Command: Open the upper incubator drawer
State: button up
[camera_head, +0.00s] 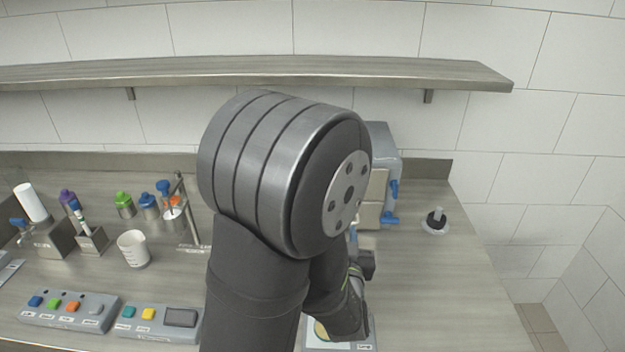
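The incubator (383,140) is a grey-blue box against the back wall, right of the middle. My large dark arm joint covers its left side. Its front shows two beige drawer faces, one above the other. The upper drawer (376,186) has a blue handle (394,189) at its right. The lower drawer (369,215) has a blue handle (389,218) too. Both look closed, though their left parts are hidden. My gripper (366,264) shows only as a small dark part in front of and below the drawers, mostly hidden by my arm. Its fingers cannot be made out.
A round white base with a dark knob (436,220) stands right of the incubator. A white beaker (133,249), several colour-capped bottles and two button panels (70,310) (158,322) are on the left. A shelf (250,70) runs above. The counter's right front is clear.

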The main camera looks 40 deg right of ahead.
jog(key=w+a+f+m+g+h, duration=0.1)
jog(key=w+a+m+g+h, duration=0.15)
jog(key=m, duration=0.85)
jog(key=w+a+f+m+g+h, duration=0.2)
jog(key=w+m+g+h, duration=0.1)
jog(key=m, duration=0.8)
jog(key=x, duration=1.7)
jog(key=shift+w+r, duration=0.15)
jog(key=shift+r, duration=0.15)
jog(key=shift+a, duration=0.1)
grip_shut()
